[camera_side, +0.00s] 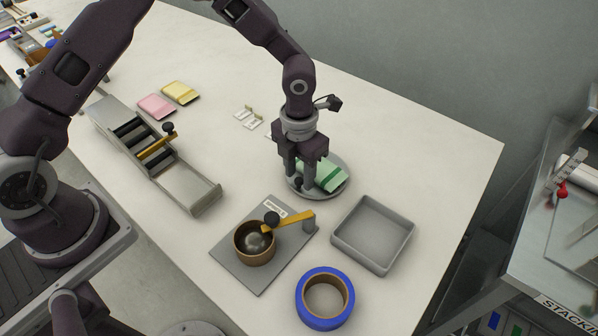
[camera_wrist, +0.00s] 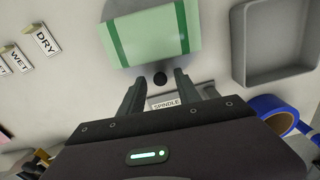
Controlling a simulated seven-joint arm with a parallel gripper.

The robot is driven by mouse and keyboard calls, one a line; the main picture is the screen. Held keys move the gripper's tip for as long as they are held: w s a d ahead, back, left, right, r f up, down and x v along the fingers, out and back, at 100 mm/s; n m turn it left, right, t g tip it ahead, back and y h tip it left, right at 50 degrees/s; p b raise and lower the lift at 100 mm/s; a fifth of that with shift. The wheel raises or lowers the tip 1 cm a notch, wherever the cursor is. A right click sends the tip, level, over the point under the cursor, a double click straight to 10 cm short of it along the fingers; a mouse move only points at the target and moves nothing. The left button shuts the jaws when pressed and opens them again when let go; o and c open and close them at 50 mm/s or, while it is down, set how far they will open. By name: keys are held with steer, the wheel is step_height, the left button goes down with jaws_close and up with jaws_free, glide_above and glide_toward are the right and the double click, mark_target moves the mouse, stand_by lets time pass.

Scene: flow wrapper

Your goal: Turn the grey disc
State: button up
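The grey disc (camera_side: 320,195) lies flat on the table, partly hidden by my gripper and by a green packet (camera_side: 326,176) resting on it. The packet, pale green with darker bands, also fills the top of the wrist view (camera_wrist: 152,36). A small black knob (camera_side: 298,183) stands at the disc's near-left edge. In the wrist view the knob (camera_wrist: 160,79) shows between and just beyond my fingertips, with space on both sides. My gripper (camera_side: 299,181) points down over the disc's left part, with its fingers (camera_wrist: 157,82) apart. I cannot tell whether either finger touches the knob.
A grey tray (camera_side: 372,234) stands right of the disc. A plate (camera_side: 262,278) with a brown cup (camera_side: 255,243) and yellow lever (camera_side: 290,223) is in front, beside a blue tape roll (camera_side: 325,299). A grey channel (camera_side: 187,187) lies left.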

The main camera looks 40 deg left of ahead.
step_height(320, 180, up, 7)
steer(key=shift+r, duration=0.1)
stand_by(0.5)
steer(key=s+a+r+n+t+y, duration=0.1)
steer(key=s+a+r+n, duration=0.4)
steer(key=r+n, duration=0.4)
steer(key=s+a+r+n+t+y, duration=0.1)
steer(key=s+a+r+n+t, duration=0.1)
steer(key=s+a+r+n, duration=0.55)
steer(key=s+d+r+n+t+h, duration=0.1)
steer(key=s+r+n, duration=0.1)
steer(key=s+n, duration=0.4)
steer(key=s+d+r+n+t+h, duration=0.1)
steer(key=s+r+n, duration=0.2)
steer(key=n, duration=1.1)
steer(key=s, duration=0.3)
steer(key=shift+d+t, duration=0.3)
